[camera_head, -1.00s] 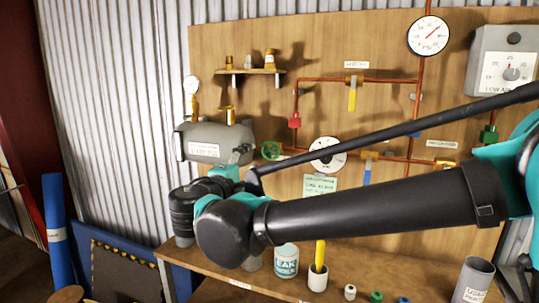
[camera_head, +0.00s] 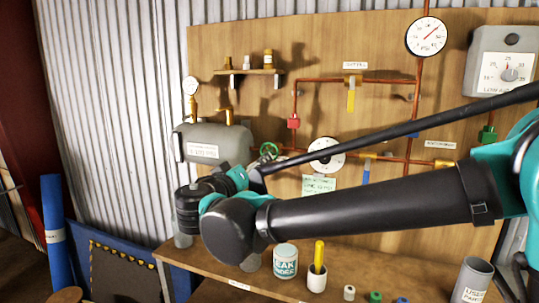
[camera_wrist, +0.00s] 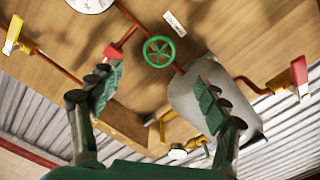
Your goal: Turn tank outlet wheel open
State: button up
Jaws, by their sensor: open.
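The tank outlet wheel is a small green spoked handwheel (camera_wrist: 158,51), seen face-on near the top middle of the wrist view. In the head view the green wheel (camera_head: 268,150) shows partly above my wrist, on the pipe right of the grey tank (camera_head: 203,146). The tank (camera_wrist: 190,100) also lies right of centre in the wrist view. My gripper (camera_wrist: 157,88) is open, its two green-padded fingers spread apart below the wheel in the picture. Nothing is between the fingers, and they look apart from the wheel. In the head view my arm hides the fingers.
A red fitting (camera_wrist: 113,53) sits on the copper pipe left of the wheel. A yellow-handled valve (camera_head: 351,94), a blue-handled valve (camera_head: 367,170) and round gauges (camera_head: 427,37) are on the wooden board. The bench (camera_head: 225,290) below holds a leak-finder pot (camera_head: 285,261) and several small parts.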

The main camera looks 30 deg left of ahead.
aim_at(271, 151)
jog(key=w, duration=0.4)
jog(key=w+a, duration=0.1)
jog(key=w, duration=0.7)
jog(key=shift+w+a, duration=0.2)
jog(key=shift+w, duration=0.15)
jog(key=c, duration=1.2)
